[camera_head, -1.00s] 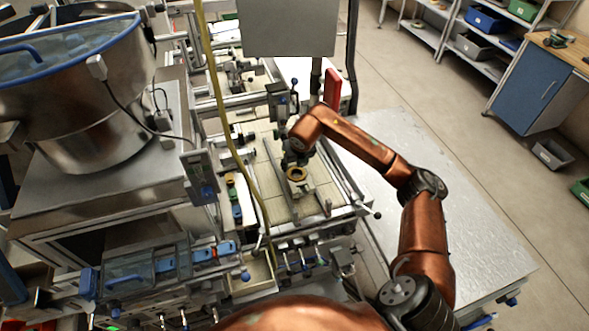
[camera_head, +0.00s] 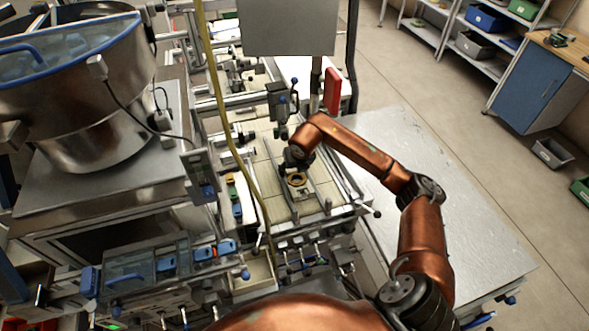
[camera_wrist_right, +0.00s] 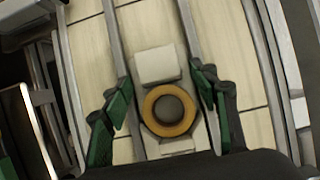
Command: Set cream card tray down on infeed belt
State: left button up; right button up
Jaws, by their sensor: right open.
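The cream card tray (camera_wrist_right: 157,63) is a pale piece under a yellow-brown tape reel (camera_wrist_right: 149,108). It lies on the light-coloured infeed belt (camera_wrist_right: 157,23), between two metal rails. In the head view the reel (camera_head: 297,180) shows just below my right gripper (camera_head: 297,164). In the right wrist view my right gripper (camera_wrist_right: 163,88) is open, with one green-padded finger on each side of the tray and reel. Small gaps seem to separate the fingers from the tray. Part of the tray is hidden under the reel. My left gripper is not in view.
A large metal bowl feeder (camera_head: 85,100) stands on the left. A yellow hose (camera_head: 215,85) hangs in front of the belt area. A grey panel (camera_head: 287,28) and a red part (camera_head: 332,91) stand behind. A bare metal table (camera_head: 470,235) lies to the right.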

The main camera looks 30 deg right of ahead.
jog(key=v, duration=1.2)
jog(key=shift+r+b, duration=0.15)
jog(key=shift+b, duration=0.25)
